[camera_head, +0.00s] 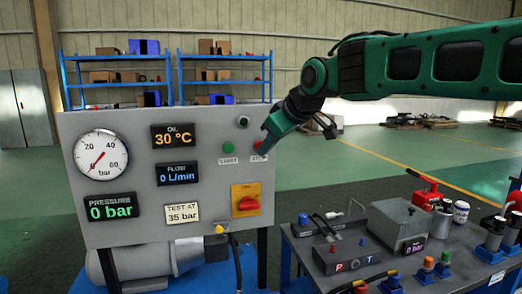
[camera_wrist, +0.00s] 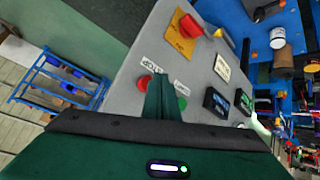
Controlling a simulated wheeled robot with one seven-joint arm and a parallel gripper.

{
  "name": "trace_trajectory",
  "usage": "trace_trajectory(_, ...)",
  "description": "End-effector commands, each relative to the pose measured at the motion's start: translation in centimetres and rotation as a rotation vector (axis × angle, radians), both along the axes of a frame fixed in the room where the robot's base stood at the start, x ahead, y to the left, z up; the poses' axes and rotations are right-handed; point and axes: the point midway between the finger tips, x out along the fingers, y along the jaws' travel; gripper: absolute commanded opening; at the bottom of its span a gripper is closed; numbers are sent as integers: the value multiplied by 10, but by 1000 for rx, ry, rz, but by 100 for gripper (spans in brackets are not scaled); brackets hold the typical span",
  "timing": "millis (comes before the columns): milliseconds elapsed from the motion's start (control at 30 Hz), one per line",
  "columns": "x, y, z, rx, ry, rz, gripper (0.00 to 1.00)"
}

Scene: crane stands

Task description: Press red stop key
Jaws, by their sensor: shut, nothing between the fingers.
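The red stop key (camera_head: 257,145) is on the upper right of the grey control panel (camera_head: 140,135), above a small white label. In the head view my gripper (camera_head: 265,151) is right at it and partly covers it. In the wrist view the red key (camera_wrist: 143,82) shows beside my shut, empty gripper (camera_wrist: 161,76), half hidden by the fingers. The fingertips point at the panel near the labels. I cannot tell whether they touch the key. The green start key (camera_head: 228,148) is left of the red one; it also shows in the wrist view (camera_wrist: 182,103).
A red rotary switch on a yellow plate (camera_head: 246,199) sits below the keys. The panel also carries a pressure gauge (camera_head: 101,157) and displays reading 30 °C, 0 L/min and 0 bar. A cluttered workbench (camera_head: 305,252) stands at the right. Blue shelves (camera_head: 170,56) stand behind.

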Motion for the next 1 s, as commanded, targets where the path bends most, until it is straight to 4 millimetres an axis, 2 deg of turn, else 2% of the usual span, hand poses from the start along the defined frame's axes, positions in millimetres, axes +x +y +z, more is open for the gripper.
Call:
trace_trajectory(600,-44,-12,0,1,-1,0,0)
trace_trajectory(1000,-48,-14,0,0,0,0,0)
